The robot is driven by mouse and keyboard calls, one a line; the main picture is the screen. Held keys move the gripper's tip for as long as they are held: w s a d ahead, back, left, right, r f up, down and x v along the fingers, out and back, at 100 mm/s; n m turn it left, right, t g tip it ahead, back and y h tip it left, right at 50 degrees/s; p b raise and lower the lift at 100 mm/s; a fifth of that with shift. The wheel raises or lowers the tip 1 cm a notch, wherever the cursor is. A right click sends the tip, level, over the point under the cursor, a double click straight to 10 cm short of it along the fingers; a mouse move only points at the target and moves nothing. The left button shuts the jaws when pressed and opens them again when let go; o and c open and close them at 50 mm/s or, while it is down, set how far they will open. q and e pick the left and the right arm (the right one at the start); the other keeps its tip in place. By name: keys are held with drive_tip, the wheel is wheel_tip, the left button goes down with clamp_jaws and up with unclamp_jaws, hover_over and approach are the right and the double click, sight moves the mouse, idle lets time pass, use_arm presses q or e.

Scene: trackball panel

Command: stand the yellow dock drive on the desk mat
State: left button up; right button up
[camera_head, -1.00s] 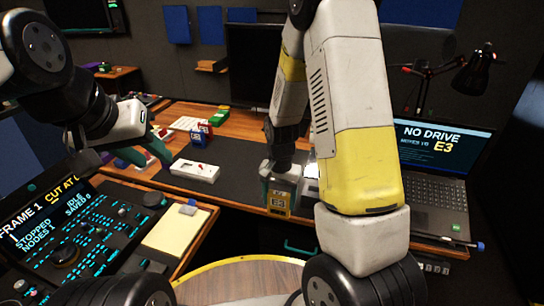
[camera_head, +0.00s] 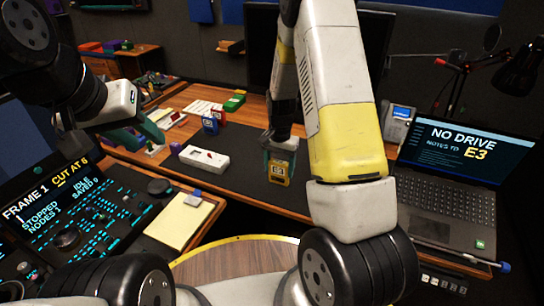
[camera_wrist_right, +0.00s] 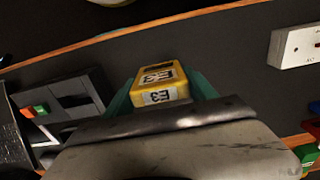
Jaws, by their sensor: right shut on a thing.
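The yellow dock drive (camera_head: 278,174), labelled E3, is held between the teal fingers of my right gripper (camera_head: 279,155). In the head view it looks upright over the front part of the dark desk mat (camera_head: 235,168). I cannot tell whether its lower end touches the mat. The right wrist view shows the drive (camera_wrist_right: 158,85) between the fingers, with the mat (camera_wrist_right: 225,50) around it. My left gripper (camera_head: 138,137) is open and empty, near the desk's left front.
A white switch box (camera_head: 204,158) lies on the mat to the left. Blue (camera_head: 210,122), red and green (camera_head: 234,102) blocks stand behind it. A laptop (camera_head: 455,185) reading "NO DRIVE" is at right. A notepad (camera_head: 180,220) and control panel (camera_head: 75,215) are at front left.

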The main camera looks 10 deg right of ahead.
drive_tip(key=shift+w+d+f, duration=0.1)
drive_tip(key=shift+w+f, duration=0.2)
drive_tip(key=shift+f, duration=0.3)
drive_tip(key=shift+w+d+f, duration=0.1)
drive_tip(key=shift+w+f, duration=0.15)
drive_tip(key=shift+f, duration=0.35)
drive_tip(key=shift+w+d+f, duration=0.1)
drive_tip(key=shift+w+f, duration=0.2)
drive_tip(key=shift+f, duration=0.3)
drive_tip(key=shift+f, duration=0.15)
drive_tip(key=o, duration=1.5)
